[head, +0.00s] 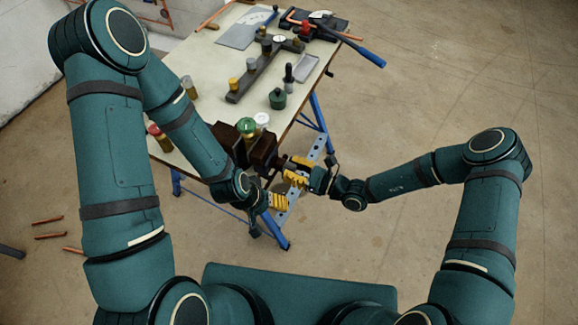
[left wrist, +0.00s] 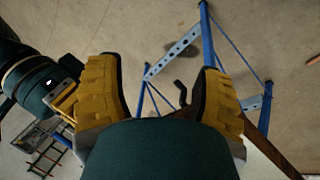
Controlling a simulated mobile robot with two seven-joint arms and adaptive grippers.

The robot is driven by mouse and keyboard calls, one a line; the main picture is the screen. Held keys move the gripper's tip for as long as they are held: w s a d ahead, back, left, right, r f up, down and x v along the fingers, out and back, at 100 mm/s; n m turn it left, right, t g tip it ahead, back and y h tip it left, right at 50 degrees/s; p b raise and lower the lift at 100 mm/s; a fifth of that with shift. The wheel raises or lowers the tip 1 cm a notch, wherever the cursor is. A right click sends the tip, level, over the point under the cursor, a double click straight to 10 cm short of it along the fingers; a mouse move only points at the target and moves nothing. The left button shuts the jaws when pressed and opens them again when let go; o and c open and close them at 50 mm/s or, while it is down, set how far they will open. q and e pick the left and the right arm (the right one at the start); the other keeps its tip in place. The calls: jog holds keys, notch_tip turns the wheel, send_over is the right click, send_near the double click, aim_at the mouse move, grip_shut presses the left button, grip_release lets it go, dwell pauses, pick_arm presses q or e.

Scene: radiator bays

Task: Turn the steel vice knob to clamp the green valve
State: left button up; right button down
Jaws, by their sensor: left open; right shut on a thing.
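The vice with dark brown jaw blocks (head: 263,150) is at the near right corner of the workbench. The green valve (head: 245,125) shows by its round green top just behind the blocks; I cannot tell whether both blocks touch it. My right gripper (head: 297,170), with yellow fingers, is shut at the vice's outer end, on what looks like the steel knob; the fingers hide most of it. My left gripper (head: 277,202) is open below the vice, apart from it. In the left wrist view its yellow fingers (left wrist: 160,92) stand wide apart with nothing held between them.
The workbench (head: 215,63) carries a dark manifold (head: 262,72), a dark green container (head: 277,99), a grey tray (head: 307,68) and a blue-handled tool (head: 360,52). Blue bench legs (head: 274,233) stand close to my left gripper. Copper pipes (head: 48,220) lie on the floor. The right floor is clear.

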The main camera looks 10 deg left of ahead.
jog(key=m, duration=0.3)
jog(key=shift+m, duration=0.3)
